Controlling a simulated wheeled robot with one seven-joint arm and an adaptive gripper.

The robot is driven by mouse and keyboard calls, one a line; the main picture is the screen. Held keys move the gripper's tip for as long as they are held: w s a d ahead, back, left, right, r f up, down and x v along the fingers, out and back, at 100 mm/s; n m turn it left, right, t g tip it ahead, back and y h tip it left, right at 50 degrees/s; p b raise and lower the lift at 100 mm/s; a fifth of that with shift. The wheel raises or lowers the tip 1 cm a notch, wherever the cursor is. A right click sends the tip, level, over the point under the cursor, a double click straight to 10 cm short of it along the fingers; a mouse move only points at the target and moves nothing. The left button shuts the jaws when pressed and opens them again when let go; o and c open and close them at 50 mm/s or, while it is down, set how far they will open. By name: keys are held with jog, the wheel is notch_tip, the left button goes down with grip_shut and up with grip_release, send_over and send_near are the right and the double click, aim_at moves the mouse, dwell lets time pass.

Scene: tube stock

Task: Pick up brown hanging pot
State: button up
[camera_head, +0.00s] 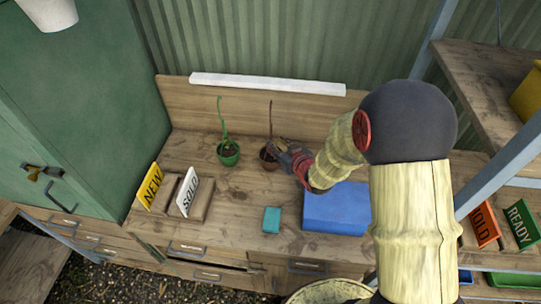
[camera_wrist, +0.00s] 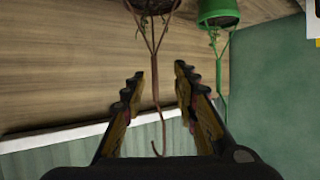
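The brown hanging pot (camera_head: 267,161) stands on the wooden bench, with its thin brown hanger rising to a hook. My gripper (camera_head: 277,150) is close beside it on the right and partly covers it. In the wrist view the pot (camera_wrist: 152,5) is at the top edge, cut off, and its hanger runs down between my fingers. My gripper (camera_wrist: 157,95) is open there, with gaps between the hanger and both fingers.
A green hanging pot (camera_head: 228,155) stands just left of the brown one. A wooden backboard with a white bar (camera_head: 268,84) is behind. A blue box (camera_head: 335,208), a teal block (camera_head: 271,219) and NEW (camera_head: 151,185) and SOLD (camera_head: 188,192) signs stand in front.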

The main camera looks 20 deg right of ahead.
aim_at(271, 137)
jog(key=shift+d+x, duration=0.2)
jog(key=shift+x, duration=1.75)
jog(key=shift+d+x, duration=0.25)
jog(key=shift+x, duration=1.7)
jog(key=shift+c, duration=1.2)
grip_shut()
